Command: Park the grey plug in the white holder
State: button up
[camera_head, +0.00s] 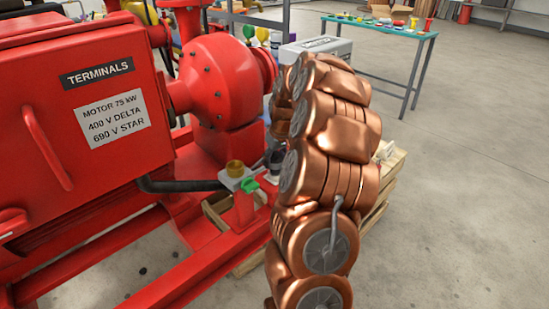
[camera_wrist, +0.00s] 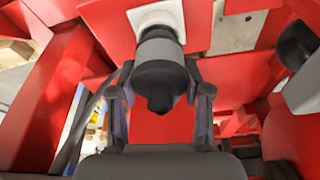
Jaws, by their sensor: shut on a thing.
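My gripper (camera_wrist: 160,78) is shut on the grey plug (camera_wrist: 160,50), with one finger on each side of it. The plug has a light grey collar and a dark, rounded body that tapers toward the camera. In the head view my copper arm hides most of this spot; only a dark bit of the gripper or plug (camera_head: 273,160) shows at the arm's left edge.
A pale block (camera_head: 232,180) with a brass cap (camera_head: 235,168), a green part (camera_head: 250,185) and a black hose (camera_head: 175,186) stands close left. Open floor lies right; a teal table (camera_head: 385,29) stands behind.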

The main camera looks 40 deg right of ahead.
jog(key=shift+f+b, duration=0.35)
jog(key=shift+f, duration=0.65)
dwell(0.4)
jog(key=o, duration=1.4)
jog(key=shift+c, duration=0.2)
jog(key=v, duration=1.2)
